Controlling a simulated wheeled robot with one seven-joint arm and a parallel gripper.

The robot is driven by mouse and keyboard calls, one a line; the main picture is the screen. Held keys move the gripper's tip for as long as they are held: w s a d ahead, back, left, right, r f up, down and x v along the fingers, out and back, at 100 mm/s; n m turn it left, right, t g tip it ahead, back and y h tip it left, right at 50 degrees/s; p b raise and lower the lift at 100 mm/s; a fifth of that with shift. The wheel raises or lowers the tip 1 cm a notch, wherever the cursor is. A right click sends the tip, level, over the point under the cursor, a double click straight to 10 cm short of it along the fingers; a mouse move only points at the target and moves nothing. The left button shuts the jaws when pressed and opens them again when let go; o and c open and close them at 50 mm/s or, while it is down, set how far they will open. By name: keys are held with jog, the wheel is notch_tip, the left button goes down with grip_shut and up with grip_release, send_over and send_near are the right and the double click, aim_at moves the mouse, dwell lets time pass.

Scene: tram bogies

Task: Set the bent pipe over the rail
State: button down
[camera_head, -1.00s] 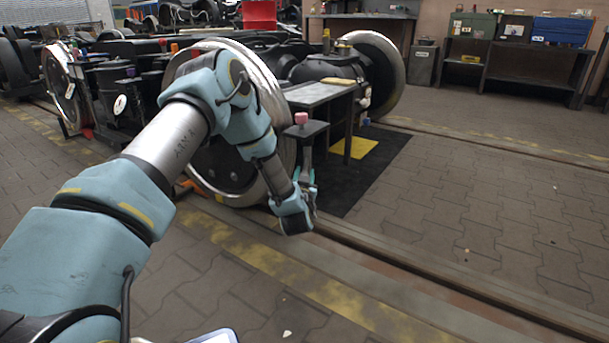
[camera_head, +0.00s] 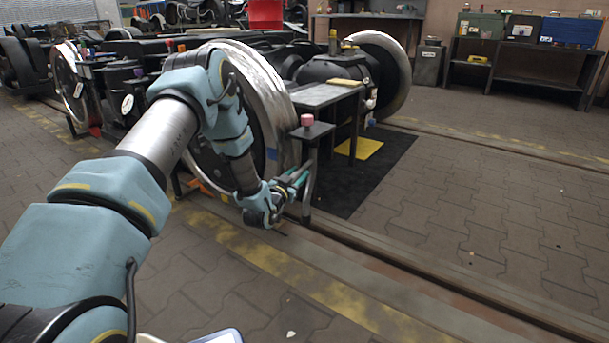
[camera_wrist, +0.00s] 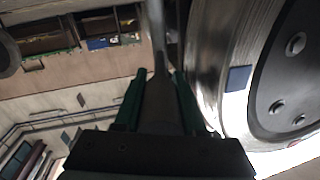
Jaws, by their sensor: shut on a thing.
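In the wrist view the gripper (camera_wrist: 160,76) is shut on a grey pipe (camera_wrist: 157,40), which runs between the fingers and out of the top of the picture. Its bend cannot be made out. In the head view the pipe is hard to tell from the post of a small stand. The floor rail (camera_head: 404,262) runs diagonally below and to the right of the gripper.
A large steel wheel (camera_head: 276,92) stands close behind my arm; it fills the right of the wrist view (camera_wrist: 237,100). A small stand with a pink knob (camera_head: 307,120) is next to the gripper. A dark table (camera_head: 325,95) stands behind. The paved floor at right is clear.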

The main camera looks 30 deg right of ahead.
jog(key=shift+w+a+m+g+h, duration=0.3)
jog(key=shift+w+m+g+h, duration=0.2)
jog(key=shift+g, duration=0.2)
jog(key=shift+w+a+m+g+h, duration=0.35)
jog(key=shift+m+g+h, duration=0.15)
jog(key=shift+g, duration=0.2)
jog(key=c, duration=0.5)
grip_release()
jog(key=p+v, duration=0.4)
jog(key=v, duration=0.6)
jog(key=shift+s+a, duration=0.15)
jog(key=shift+a, duration=0.2)
jog(key=shift+r, duration=0.1)
